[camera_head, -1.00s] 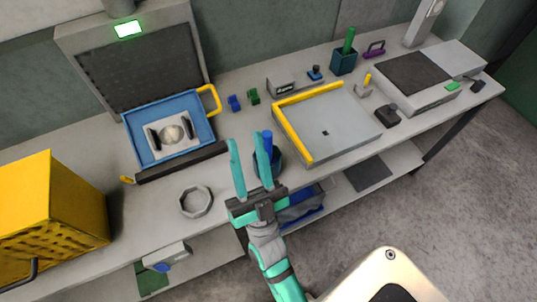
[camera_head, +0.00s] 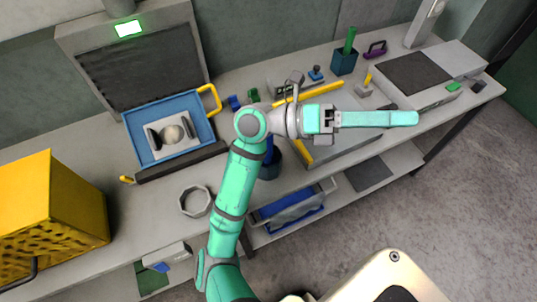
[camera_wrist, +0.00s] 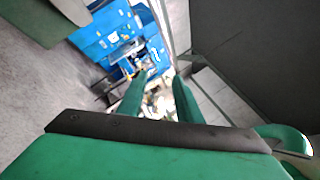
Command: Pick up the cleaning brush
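No object is clearly recognisable as the cleaning brush. A blue upright handle (camera_head: 269,148) stands in a round dark cup (camera_head: 271,166) at the bench's front edge, partly hidden behind my arm; whether it is the brush I cannot tell. My gripper (camera_head: 415,118) is stretched to the right above the grey tray, seen nearly side-on. In the wrist view, its two green fingers (camera_wrist: 160,80) stand apart with nothing held between them. The wrist view looks away from the bench top, towards blue equipment (camera_wrist: 105,35) in the distance.
A yellow-edged grey tray (camera_head: 350,146) lies beneath my gripper. A teal holder (camera_head: 343,62) with a green stick and a purple handle (camera_head: 375,48) stand behind. A blue tray (camera_head: 198,104), grey ring (camera_head: 194,200) and yellow crate (camera_head: 50,210) are left.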

